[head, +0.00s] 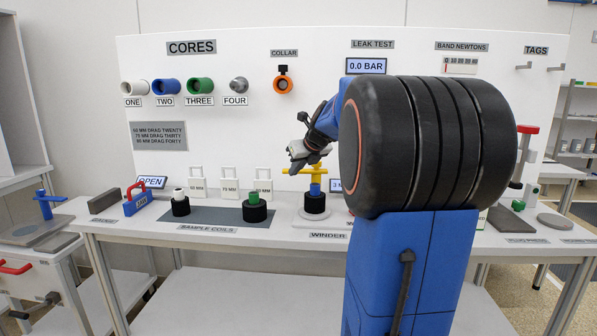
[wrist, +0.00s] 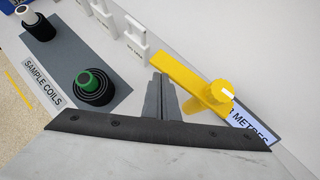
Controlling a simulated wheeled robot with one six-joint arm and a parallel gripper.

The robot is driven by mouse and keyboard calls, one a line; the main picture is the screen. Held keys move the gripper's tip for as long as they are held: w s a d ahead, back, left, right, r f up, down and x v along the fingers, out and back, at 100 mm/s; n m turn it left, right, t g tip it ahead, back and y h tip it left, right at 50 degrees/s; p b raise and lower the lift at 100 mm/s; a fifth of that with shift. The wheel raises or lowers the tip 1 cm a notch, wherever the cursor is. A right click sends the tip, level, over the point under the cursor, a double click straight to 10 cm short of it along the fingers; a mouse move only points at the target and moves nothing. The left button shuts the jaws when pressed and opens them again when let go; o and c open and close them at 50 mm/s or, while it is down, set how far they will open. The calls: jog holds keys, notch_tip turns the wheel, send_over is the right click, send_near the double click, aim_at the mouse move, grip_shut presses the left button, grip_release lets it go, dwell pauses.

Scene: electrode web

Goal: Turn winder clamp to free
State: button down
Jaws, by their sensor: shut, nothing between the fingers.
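The winder clamp (head: 314,171) is a yellow bar handle on a round hub, above a blue core on the winder (head: 316,204). In the wrist view the clamp (wrist: 183,76) runs from upper left to its hub, which carries a white mark. My gripper (head: 300,164) is shut and empty, just above and left of the clamp in the head view. In the wrist view its closed fingers (wrist: 160,92) lie beside the bar's left part; I cannot tell whether they touch it. The black gripper body hides the winder below.
Sample coils with a green core (head: 255,208) and a white core (head: 180,203) stand on a grey mat (head: 218,217) to the left. A METRES display (wrist: 250,128) sits close to the clamp hub. A panel rises behind.

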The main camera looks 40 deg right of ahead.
jog(key=shift+w, duration=0.35)
jog(key=shift+d, duration=0.1)
dwell(0.5)
